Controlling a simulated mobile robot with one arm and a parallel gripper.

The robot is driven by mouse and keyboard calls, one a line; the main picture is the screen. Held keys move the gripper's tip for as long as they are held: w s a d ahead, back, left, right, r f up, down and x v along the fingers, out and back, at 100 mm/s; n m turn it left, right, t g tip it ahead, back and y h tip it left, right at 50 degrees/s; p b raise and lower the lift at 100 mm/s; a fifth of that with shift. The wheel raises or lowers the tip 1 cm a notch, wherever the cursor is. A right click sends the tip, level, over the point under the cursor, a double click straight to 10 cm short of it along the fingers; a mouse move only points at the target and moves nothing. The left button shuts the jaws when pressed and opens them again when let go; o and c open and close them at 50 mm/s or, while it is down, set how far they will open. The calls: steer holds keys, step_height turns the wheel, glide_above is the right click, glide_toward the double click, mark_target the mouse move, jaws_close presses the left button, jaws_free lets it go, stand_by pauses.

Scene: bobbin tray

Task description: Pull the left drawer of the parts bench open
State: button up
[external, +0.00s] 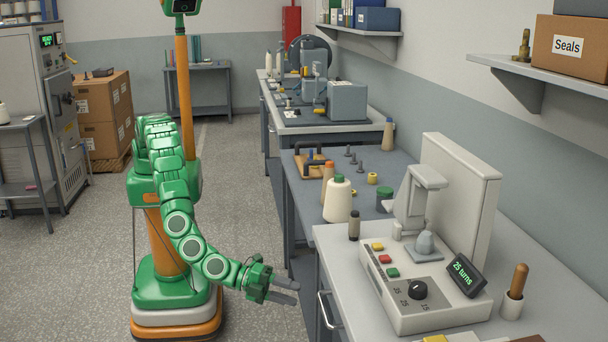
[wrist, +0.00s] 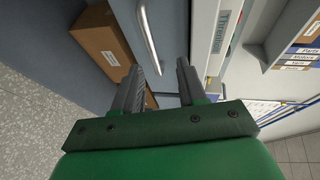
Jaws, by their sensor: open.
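My gripper (external: 287,291) is low beside the front of the near bench (external: 320,240) in the external view. Its two dark fingers are apart and empty, and they also show in the wrist view (wrist: 160,82). A curved metal bar handle (external: 326,309) is on the near bench's front, to the right of the fingertips. In the wrist view a metal bar handle (wrist: 149,38) on a grey-blue front (wrist: 175,25) lies just beyond the fingers, with no visible contact. That front looks closed. I cannot tell from these views which drawer the handle belongs to.
The near bench carries a winding machine (external: 425,285) and a wooden-handled tool in a cup (external: 512,298). A cardboard box (wrist: 105,35) is left of the handle in the wrist view. A shelf (wrist: 280,35) is at the right there. The floor (external: 90,270) left of my base is clear.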

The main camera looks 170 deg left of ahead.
steer(key=shift+w+a+f, duration=0.15)
steer(key=shift+w+f, duration=0.05)
steer(key=shift+f, duration=0.25)
steer(key=shift+w+a+f, duration=0.1)
steer(key=shift+w+f, duration=0.1)
steer(key=shift+f, duration=0.25)
steer(key=x, duration=0.7)
steer(key=shift+a+r, duration=0.1)
steer(key=shift+a, duration=0.1)
jaws_close()
stand_by(0.5)
